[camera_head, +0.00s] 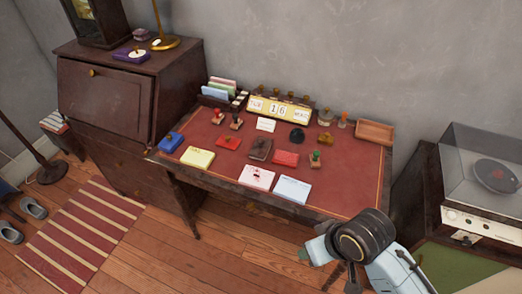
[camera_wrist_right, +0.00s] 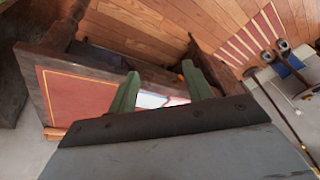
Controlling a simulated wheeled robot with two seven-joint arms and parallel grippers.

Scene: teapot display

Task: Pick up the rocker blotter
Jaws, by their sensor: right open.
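A small amber-brown piece with a knob (camera_head: 326,138) stands upright at the right rear of the red desk top (camera_head: 345,180); it looks most like the rocker blotter, but it is too small to be sure. A dark rounded piece (camera_head: 297,134) sits just left of it. My right gripper (camera_head: 304,254) is in front of the desk's near edge, well apart from both. In the right wrist view its two green fingers (camera_wrist_right: 160,69) are spread with nothing held between them. The blotter cannot be made out there. My left gripper is out of view.
Stamps, red pads (camera_head: 285,158), a yellow pad (camera_head: 198,157), a blue box (camera_head: 171,142) and paper sheets (camera_head: 292,190) cover much of the desk. A calendar (camera_head: 278,108) and wooden tray (camera_head: 375,132) stand behind. A record player (camera_head: 485,180) is at right. The desk's right front is clear.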

